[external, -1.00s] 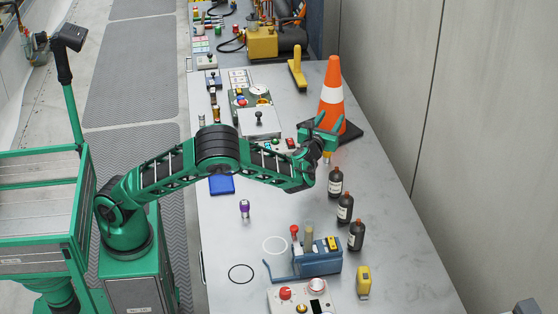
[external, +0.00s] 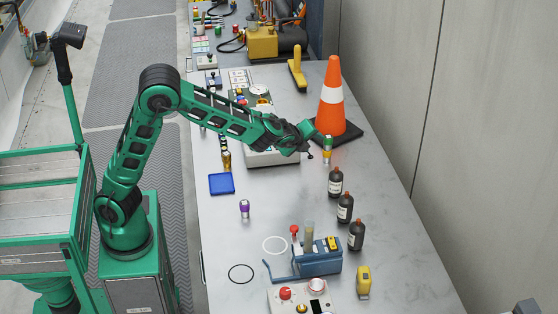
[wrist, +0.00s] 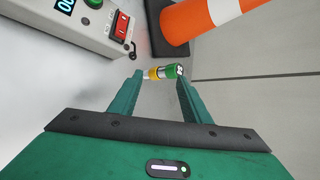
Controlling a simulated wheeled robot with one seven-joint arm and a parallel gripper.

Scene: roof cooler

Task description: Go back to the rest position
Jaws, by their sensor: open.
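My gripper (external: 312,142) is open and empty above the right part of the bench, left of the traffic cone's base. A small green and yellow vial (external: 327,150) stands upright just to the right of my gripper, in front of the cone. In the wrist view the vial (wrist: 166,72) shows in the gap between my two fingertips (wrist: 160,80). The fingers do not appear to press on it. My arm is bent with its elbow raised high and the forearm sloping down to the gripper.
An orange cone (external: 332,100) stands behind the vial. A grey instrument box (external: 272,158) sits left of my gripper. Several dark bottles (external: 335,182) line the right side. A blue rack (external: 317,262), purple vial (external: 244,208) and blue tray (external: 221,184) are nearer.

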